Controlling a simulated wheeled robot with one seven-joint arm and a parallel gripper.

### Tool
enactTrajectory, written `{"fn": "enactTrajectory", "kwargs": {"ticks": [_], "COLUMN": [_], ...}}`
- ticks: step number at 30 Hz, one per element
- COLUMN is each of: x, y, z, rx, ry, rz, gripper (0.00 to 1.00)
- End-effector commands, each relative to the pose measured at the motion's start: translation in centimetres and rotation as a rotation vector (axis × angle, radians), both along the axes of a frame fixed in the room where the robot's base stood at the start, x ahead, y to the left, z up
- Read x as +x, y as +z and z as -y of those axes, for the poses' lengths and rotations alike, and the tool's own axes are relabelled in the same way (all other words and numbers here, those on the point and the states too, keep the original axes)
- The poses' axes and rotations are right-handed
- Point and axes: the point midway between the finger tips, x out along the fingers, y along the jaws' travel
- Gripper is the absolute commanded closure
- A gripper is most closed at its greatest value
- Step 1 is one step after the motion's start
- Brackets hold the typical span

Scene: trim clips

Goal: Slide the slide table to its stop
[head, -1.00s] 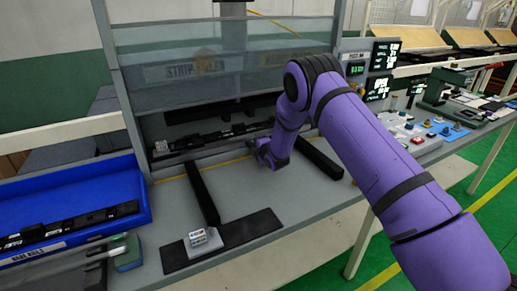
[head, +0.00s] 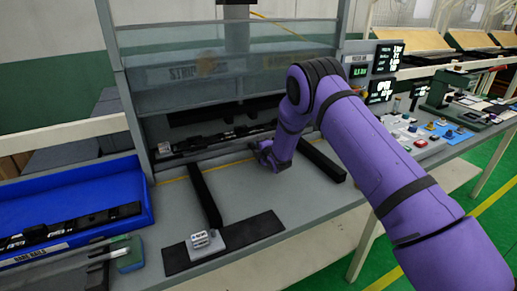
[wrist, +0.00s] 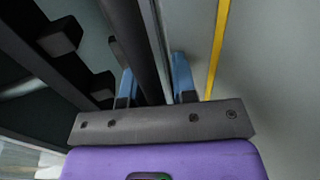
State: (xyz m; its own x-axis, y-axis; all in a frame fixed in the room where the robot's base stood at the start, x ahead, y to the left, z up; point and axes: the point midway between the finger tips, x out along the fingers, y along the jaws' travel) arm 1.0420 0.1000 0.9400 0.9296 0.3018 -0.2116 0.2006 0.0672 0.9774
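The slide table seems to be the long dark strip with small fittings (head: 215,138) at the back of the grey bench, under the clear guard. I cannot be sure of its outline. My gripper (head: 263,153) is low over the bench at the strip's right part, between two black rails. In the wrist view, my gripper's two blue fingers (wrist: 154,82) stand apart, with a dark bar (wrist: 136,40) running between them. I cannot tell whether they press on the bar. The head view hides the fingertips.
Black rails lie left (head: 206,197) and right (head: 323,162) on the bench. A dark plate (head: 255,228) with a grey block (head: 206,243) lies at the front. A blue bin (head: 70,195) stands left. The bench between the rails is mostly clear.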

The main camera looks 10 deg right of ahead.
Motion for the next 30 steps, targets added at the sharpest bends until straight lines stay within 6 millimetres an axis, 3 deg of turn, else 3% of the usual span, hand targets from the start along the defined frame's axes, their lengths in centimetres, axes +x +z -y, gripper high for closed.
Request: {"fn": "enactTrajectory", "kwargs": {"ticks": [1, 5, 21, 30], "x": [0.4, -0.4, -8.9, -10.1], "y": [1.0, 1.1, 2.1, 2.3], "z": [-0.1, 0.1, 2.9, 3.3], "rx": [0.005, 0.005, 0.0, 0.0], "ry": [0.0, 0.001, 0.0, 0.0], "rz": [0.019, 0.017, 0.001, 0.001], "gripper": [0.6, 0.6, 0.6, 0.6]}}
